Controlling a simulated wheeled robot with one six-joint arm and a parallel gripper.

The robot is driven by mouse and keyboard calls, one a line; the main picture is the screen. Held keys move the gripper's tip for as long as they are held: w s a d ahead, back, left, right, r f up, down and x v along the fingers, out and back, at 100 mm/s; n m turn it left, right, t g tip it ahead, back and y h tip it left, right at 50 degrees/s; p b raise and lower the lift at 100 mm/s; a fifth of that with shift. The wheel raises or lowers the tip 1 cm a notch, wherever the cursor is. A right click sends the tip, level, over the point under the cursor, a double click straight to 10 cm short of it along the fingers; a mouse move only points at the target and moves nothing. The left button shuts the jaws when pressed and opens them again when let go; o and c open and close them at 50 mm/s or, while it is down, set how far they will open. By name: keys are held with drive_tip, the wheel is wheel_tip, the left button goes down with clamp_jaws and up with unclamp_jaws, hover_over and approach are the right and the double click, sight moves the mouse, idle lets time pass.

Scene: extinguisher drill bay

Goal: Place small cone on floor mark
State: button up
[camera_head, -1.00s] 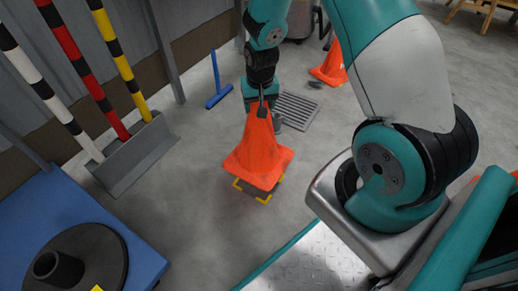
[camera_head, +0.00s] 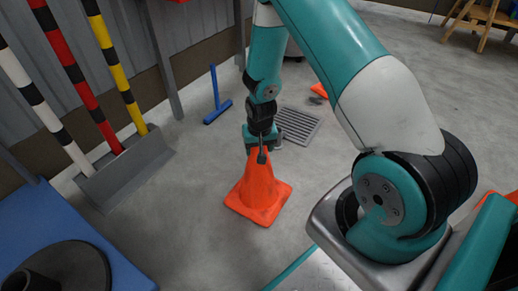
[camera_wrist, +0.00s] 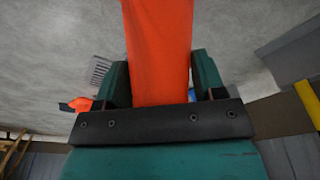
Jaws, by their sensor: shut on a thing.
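The orange small cone (camera_head: 258,192) is upright, with its square base at floor level as far as I can see. My gripper (camera_head: 262,148) is shut on its top from above. In the wrist view the cone (camera_wrist: 158,50) fills the space between the two teal fingers (camera_wrist: 160,88). The yellow floor mark is hidden now, apparently beneath the cone's base. I cannot tell for certain whether the base touches the floor or how well it is centred.
Striped poles (camera_head: 115,65) in a grey holder (camera_head: 128,170) and a blue platform (camera_head: 60,225) are at left. Floor around the cone is clear.

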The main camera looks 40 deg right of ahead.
drive_tip(key=o, duration=1.3)
drive_tip(key=shift+f, duration=0.1)
drive_tip(key=r+p, duration=0.2)
drive_tip(key=r, duration=0.2)
drive_tip(key=s+r+p, duration=0.1)
drive_tip(key=r+p, duration=0.1)
drive_tip(key=r, duration=0.2)
drive_tip(key=r+p, duration=0.2)
drive_tip(key=r, duration=0.2)
drive_tip(key=shift+s+a+p, duration=0.3)
drive_tip(key=shift+a+p, duration=0.1)
drive_tip(key=s+a+r+n+y, duration=0.2)
drive_tip(key=a+r, duration=0.5)
drive_tip(key=r, duration=0.1)
drive_tip(key=s+a+r+n+y, duration=0.1)
drive_tip(key=s+a+r+n, duration=0.15)
drive_tip(key=a+r, duration=0.45)
drive_tip(key=s+a+r+n, duration=0.2)
drive_tip(key=s+r, duration=0.2)
drive_tip(key=s, duration=0.1)
drive_tip(key=s+a+r+n+g+y, duration=0.1)
drive_tip(key=s+a+r+n, duration=0.2)
drive_tip(key=s, duration=0.3)
drive_tip(key=s+a+r+n+y, duration=0.1)
drive_tip(key=s+a+r+n, duration=0.1)
drive_tip(key=s+r, duration=0.3)
drive_tip(key=shift+s+a+r+n+g, duration=0.2)
drive_tip(key=shift+a+r+n+g, duration=0.1)
drive_tip(key=shift+r, duration=0.1)
